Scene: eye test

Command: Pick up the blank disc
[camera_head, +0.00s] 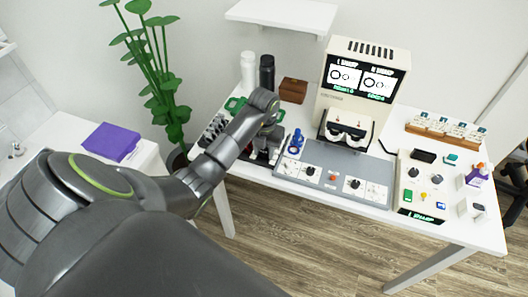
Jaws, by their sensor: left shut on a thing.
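My left gripper (262,156) points down at the left part of the white table, beside a blue ringed object (296,141). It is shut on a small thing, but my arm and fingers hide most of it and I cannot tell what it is. I cannot make out the blank disc for certain. A dark rack with several small round pieces (214,129) stands left of my wrist. A green holder (235,104) lies behind it, partly covered by my arm. My right gripper does not show.
A grey control panel (333,176) and a tall cream machine with a lit screen (362,80) fill the table's middle. A white bottle (248,70), a black bottle (267,73) and a brown box (293,90) stand behind. A cream box with buttons (424,187) stands right.

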